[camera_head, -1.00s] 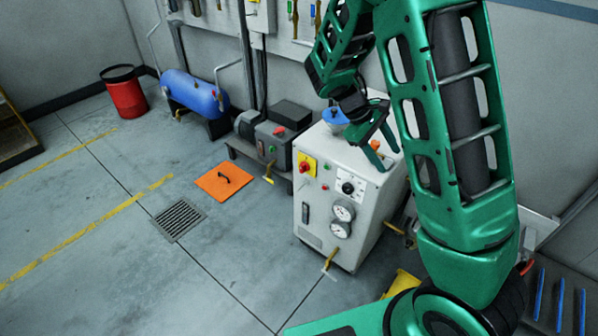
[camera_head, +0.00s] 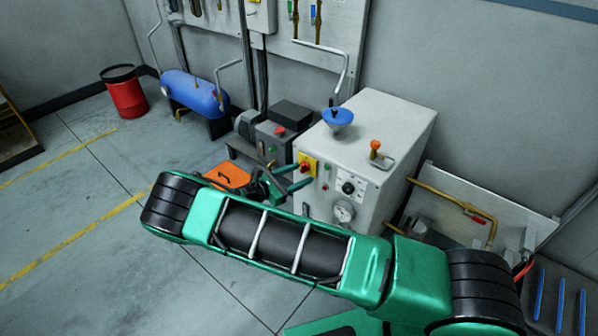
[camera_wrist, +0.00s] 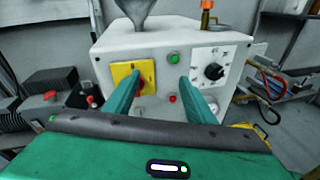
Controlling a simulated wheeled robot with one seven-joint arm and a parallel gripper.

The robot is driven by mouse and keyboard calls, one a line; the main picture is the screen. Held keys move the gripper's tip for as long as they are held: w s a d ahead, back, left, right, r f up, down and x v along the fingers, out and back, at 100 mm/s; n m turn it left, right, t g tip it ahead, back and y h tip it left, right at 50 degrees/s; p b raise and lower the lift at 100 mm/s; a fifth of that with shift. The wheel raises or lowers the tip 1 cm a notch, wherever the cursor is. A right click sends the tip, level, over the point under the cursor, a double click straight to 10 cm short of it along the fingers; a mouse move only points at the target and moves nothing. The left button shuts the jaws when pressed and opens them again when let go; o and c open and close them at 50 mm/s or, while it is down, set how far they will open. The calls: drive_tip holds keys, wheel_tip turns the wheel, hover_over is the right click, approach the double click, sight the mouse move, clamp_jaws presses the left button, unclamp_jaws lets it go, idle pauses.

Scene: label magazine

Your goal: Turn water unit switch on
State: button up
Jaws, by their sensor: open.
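The water unit is a white cabinet (camera_head: 385,125) with a blue funnel (camera_head: 338,117) on top; its front also fills the upper middle of the wrist view (camera_wrist: 205,42). A red rotary switch (camera_head: 304,168) sits on a yellow plate (camera_head: 312,160) at the front's upper left. My gripper (camera_head: 301,176) is open and empty, with its fingers pointing at the cabinet front near the switch. In the wrist view, my gripper's left finger (camera_wrist: 158,79) overlaps the yellow plate (camera_wrist: 148,70) and partly hides the switch. The right finger is right of the plate. I cannot tell whether either touches.
A green button (camera_wrist: 175,58) and a black dial (camera_wrist: 214,71) are right of the plate. A motor pump (camera_head: 275,140) stands left of the cabinet, and brass pipes (camera_head: 450,200) run at its right.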

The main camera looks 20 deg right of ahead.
sight(301, 169)
drive_tip(key=a+f+n+t, duration=0.4)
drive_tip(key=a, duration=0.2)
drive_tip(key=x, duration=1)
drive_tip(key=shift+w+d+f, duration=0.1)
drive_tip(key=shift+w+d, duration=0.1)
drive_tip(key=shift+w, duration=0.1)
drive_tip(key=c, duration=1)
